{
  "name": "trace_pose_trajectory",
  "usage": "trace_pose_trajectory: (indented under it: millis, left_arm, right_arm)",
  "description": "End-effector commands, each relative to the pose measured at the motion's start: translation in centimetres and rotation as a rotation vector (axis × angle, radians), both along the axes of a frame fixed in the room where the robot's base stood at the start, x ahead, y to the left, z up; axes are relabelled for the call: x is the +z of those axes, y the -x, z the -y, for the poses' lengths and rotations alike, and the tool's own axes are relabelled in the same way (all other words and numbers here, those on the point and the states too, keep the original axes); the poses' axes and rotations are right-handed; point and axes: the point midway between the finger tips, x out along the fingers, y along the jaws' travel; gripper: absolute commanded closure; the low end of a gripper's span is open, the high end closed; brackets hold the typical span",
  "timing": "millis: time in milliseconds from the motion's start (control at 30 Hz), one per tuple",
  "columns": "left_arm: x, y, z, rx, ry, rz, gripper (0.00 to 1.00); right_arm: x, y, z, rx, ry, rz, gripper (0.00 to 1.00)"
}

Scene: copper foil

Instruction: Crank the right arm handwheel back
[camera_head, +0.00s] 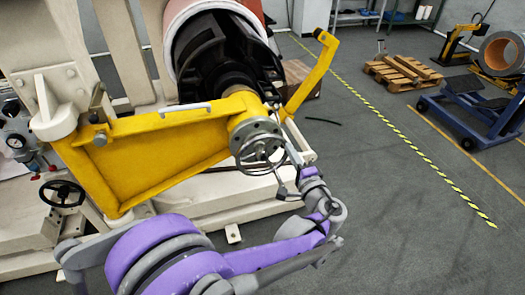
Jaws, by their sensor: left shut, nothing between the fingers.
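The handwheel (262,152) is a thin grey metal wheel on the round hub at the right end of the yellow arm (150,150). My left gripper (284,190) is shut, at the end of my purple and grey arm, by the lower right of the handwheel rim. It is small in the view and partly hidden by its wrist, and I cannot tell whether it touches the rim. My right gripper is not in view.
A second, black handwheel (62,194) sits on the beige machine at left. A yellow bent arm (312,75) rises right of the hub. A wooden pallet (402,72) and a blue cart (475,110) stand at right.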

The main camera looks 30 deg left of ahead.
Motion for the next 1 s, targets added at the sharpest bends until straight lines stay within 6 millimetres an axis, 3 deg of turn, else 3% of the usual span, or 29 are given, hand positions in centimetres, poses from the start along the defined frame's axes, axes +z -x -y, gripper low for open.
trace_pose_trajectory:
  millis: [100,367,700,1000]
  left_arm:
    - [1.4,0.9,-0.8,0.001,0.0,0.001,1.0]
    - [2.8,3.3,-2.8,0.002,-0.001,0.001,1.0]
    - [2.5,6.6,-5.6,0.002,0.0,0.0,1.0]
    - [1.7,8.0,-6.8,0.0,0.0,0.0,1.0]
  right_arm:
    - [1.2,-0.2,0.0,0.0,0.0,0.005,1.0]
    - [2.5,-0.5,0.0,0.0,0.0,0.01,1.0]
    - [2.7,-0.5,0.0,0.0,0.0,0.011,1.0]
    - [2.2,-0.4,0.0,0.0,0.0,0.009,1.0]
